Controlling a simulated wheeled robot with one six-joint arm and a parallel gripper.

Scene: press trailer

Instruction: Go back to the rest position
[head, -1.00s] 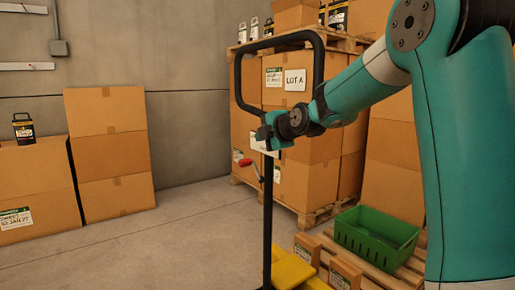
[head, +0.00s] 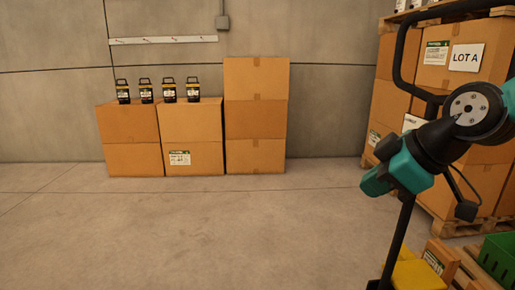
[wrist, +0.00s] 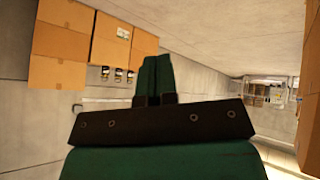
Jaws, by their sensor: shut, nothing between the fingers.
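My gripper (head: 378,184) is at the right of the head view, in front of the black handle frame (head: 399,70) of a pallet truck. Its teal fingers are together with nothing between them. In the wrist view the closed fingers (wrist: 155,75) point up the picture, toward the far wall and boxes. I cannot tell from the head view how far the gripper stands from the handle's post.
Cardboard boxes (head: 256,118) stand by the far wall, with several black lanterns (head: 168,90) on the lower stacks. A loaded pallet marked LOT A (head: 465,57) is at right. A green crate (head: 498,262) and yellow forks (head: 415,273) are lower right. The floor at left is clear.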

